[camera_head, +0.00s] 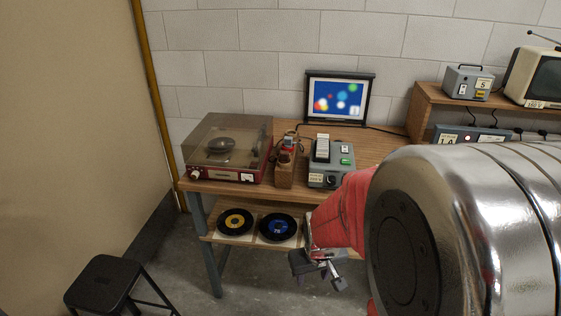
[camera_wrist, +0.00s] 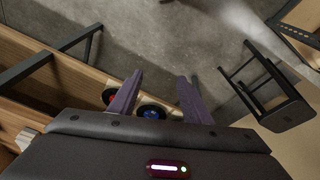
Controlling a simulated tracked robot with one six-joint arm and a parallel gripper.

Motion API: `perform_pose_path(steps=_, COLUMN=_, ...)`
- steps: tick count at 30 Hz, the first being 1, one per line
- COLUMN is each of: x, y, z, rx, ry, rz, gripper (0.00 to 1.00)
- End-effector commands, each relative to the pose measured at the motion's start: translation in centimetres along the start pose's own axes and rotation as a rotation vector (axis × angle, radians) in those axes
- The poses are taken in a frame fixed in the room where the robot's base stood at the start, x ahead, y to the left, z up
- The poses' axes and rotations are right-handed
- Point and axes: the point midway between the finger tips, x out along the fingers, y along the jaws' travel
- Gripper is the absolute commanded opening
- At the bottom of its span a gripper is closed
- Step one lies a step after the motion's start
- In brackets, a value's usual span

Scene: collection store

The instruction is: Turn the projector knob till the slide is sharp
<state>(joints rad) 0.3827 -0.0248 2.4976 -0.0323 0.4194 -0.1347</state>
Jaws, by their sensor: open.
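The projector (camera_head: 325,163) is a grey box with a row of white slides on top and a green button. It stands on the wooden desk, and a dark knob (camera_head: 331,181) shows on its front. The screen (camera_head: 336,99) behind it shows blurred coloured dots on blue. My gripper (camera_head: 322,275) is in front of the desk, below the desktop and apart from the projector. Its two fingers (camera_wrist: 158,95) are spread with nothing between them in the wrist view. The projector does not clearly show in the wrist view.
A red record player (camera_head: 228,148) with a clear lid is left of the projector, with a wooden holder (camera_head: 285,169) between them. Records (camera_head: 278,227) lie on the lower shelf. A black stool (camera_head: 103,284) stands front left. A raised shelf (camera_head: 428,94) holds devices at right.

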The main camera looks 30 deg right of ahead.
Motion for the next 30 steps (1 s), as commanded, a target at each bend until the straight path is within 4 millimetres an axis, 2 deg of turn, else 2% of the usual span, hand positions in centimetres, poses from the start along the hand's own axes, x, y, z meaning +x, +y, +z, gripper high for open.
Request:
perform_pose_path(steps=1, x=1.2, y=0.6, z=-0.1, rx=-0.002, ry=0.005, rz=0.004, gripper=0.44)
perform_pose_path(steps=9, x=6.6, y=3.7, z=-2.0, rx=-0.051, ry=0.107, rz=0.044, gripper=0.44)
perform_pose_path(steps=18, x=11.5, y=7.2, z=-4.2, rx=-0.142, ry=0.266, rz=0.118, gripper=0.44)
perform_pose_path(steps=25, x=13.5, y=9.4, z=-6.1, rx=-0.229, ry=0.410, rz=0.201, gripper=0.44)
perform_pose_path(steps=30, x=13.8, y=10.7, z=-7.8, rx=-0.301, ry=0.526, rz=0.279, gripper=0.44)
